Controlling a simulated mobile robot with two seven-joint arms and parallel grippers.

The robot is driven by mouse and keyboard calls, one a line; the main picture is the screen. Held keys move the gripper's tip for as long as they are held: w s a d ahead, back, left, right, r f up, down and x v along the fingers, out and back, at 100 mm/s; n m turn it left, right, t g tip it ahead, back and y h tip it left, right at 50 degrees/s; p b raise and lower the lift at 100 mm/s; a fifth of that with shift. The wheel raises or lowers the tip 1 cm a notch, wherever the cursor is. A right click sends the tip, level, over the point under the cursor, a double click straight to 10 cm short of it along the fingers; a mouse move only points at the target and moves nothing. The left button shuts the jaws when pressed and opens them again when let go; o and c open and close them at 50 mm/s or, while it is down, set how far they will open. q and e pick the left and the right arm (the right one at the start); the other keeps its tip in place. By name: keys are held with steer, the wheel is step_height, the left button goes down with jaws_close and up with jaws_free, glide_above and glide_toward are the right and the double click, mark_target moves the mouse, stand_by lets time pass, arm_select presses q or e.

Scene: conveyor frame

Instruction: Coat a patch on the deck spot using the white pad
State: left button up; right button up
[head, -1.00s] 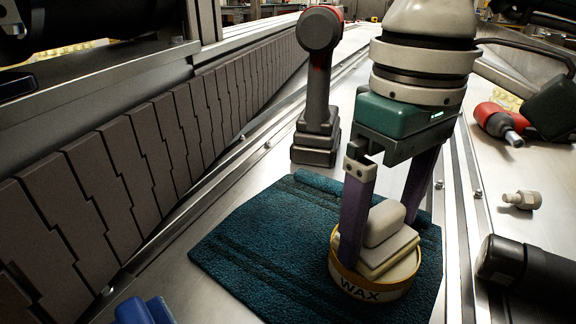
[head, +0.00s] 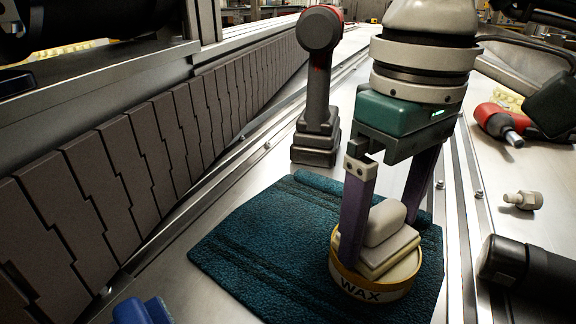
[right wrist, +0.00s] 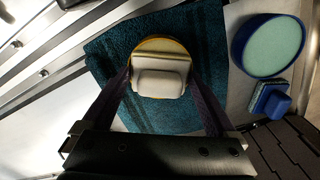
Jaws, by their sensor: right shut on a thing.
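The white pad (head: 387,245), a cream block with a raised grip, sits in the mouth of the round yellow-rimmed wax tin (head: 375,287). My right gripper (head: 379,228) points down, its purple fingers shut on the pad's grip. In the right wrist view the pad (right wrist: 160,80) is between the fingers, over the tin, whose rim shows behind it. The tin stands on a dark teal towel (head: 262,245) on the metal deck. I cannot see the wax under the pad. No coated patch is visible on the deck. My left gripper is not in view.
A red-and-grey power tool (head: 318,85) stands behind the towel. A brass-ended fitting (head: 522,200), a black cylinder (head: 530,268) and another red tool (head: 497,122) lie right. In the right wrist view, a blue dish (right wrist: 268,46) and blue sponge (right wrist: 270,101) lie beside the towel.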

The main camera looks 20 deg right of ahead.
mark_target(388, 212)
steer(key=shift+r+p, duration=2.1)
steer(key=shift+r, duration=1.45)
steer(key=shift+s, duration=0.15)
